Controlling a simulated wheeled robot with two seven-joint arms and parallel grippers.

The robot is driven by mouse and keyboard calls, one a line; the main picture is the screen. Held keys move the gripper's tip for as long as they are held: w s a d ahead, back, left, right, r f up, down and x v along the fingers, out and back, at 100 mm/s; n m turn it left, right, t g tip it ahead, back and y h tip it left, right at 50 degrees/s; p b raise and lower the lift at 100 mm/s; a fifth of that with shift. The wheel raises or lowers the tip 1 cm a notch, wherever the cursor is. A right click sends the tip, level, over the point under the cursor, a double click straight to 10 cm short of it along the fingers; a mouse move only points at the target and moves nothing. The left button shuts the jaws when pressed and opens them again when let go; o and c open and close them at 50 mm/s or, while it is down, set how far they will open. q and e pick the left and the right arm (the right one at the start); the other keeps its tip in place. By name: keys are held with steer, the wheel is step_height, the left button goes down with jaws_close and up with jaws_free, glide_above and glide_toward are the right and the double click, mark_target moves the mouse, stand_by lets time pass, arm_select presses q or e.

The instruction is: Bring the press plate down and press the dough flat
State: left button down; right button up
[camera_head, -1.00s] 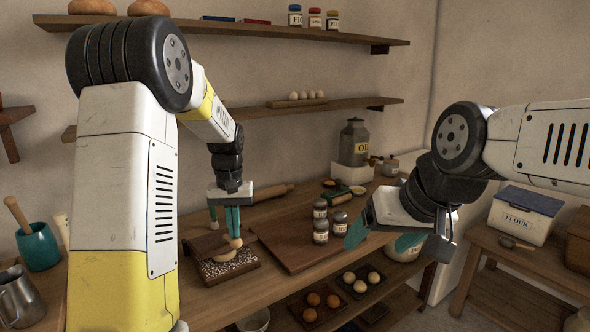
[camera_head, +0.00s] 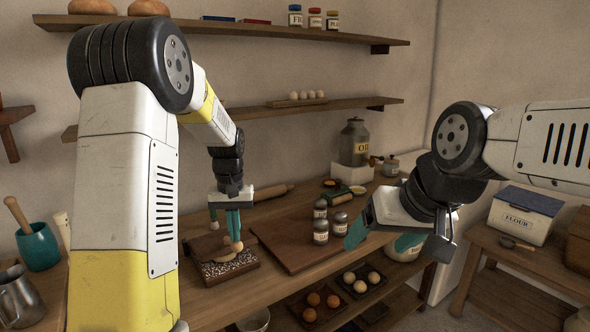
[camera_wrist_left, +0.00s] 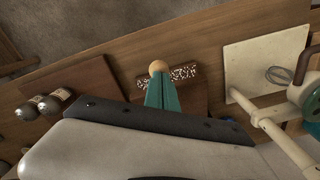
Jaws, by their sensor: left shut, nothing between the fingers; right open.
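The dough press (camera_head: 208,270) stands on the worktop, a dark wooden base with a white-speckled face. Pale dough (camera_head: 236,263) shows on it, partly covered. A round pale knob (camera_head: 237,246), seemingly the press plate's handle, is at my left fingertips; it also shows in the left wrist view (camera_wrist_left: 157,67). The plate is hard to tell apart from the base. My left gripper (camera_head: 233,238) is shut with nothing between its fingers, pointing down at the knob, touching or nearly so. My right gripper (camera_head: 384,240) is open and empty, right of the jars, away from the press.
A brown board (camera_head: 290,250) lies right of the press, with several jars (camera_head: 321,230) beside it. A rolling pin (camera_head: 272,192) lies behind. A teal crock (camera_head: 38,247) and a metal jug (camera_head: 20,298) stand at the left. Trays of eggs (camera_head: 312,308) are on the shelf below.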

mark_target(238, 244)
arm_select(q)
steer(key=shift+s+d+f, duration=0.15)
steer(key=shift+s+f, duration=0.05)
steer(key=shift+f, duration=0.35)
steer(key=shift+s+d+f, duration=0.15)
steer(key=shift+s+f, duration=0.05)
steer(key=shift+f, duration=0.35)
steer(key=shift+s+d+f, duration=0.15)
steer(key=shift+s+f, duration=0.05)
steer(key=shift+f, duration=0.35)
stand_by(1.0)
steer(key=shift+s+d+f, duration=0.15)
steer(key=shift+s+f, duration=0.05)
steer(key=shift+f, duration=0.75)
steer(key=shift+s+d+f, duration=0.1)
steer(key=shift+s+f, duration=0.1)
steer(key=shift+f, duration=0.7)
stand_by(1.7)
steer(key=shift+r, duration=0.15)
stand_by(0.5)
step_height(238, 244, up, 8)
stand_by(0.6)
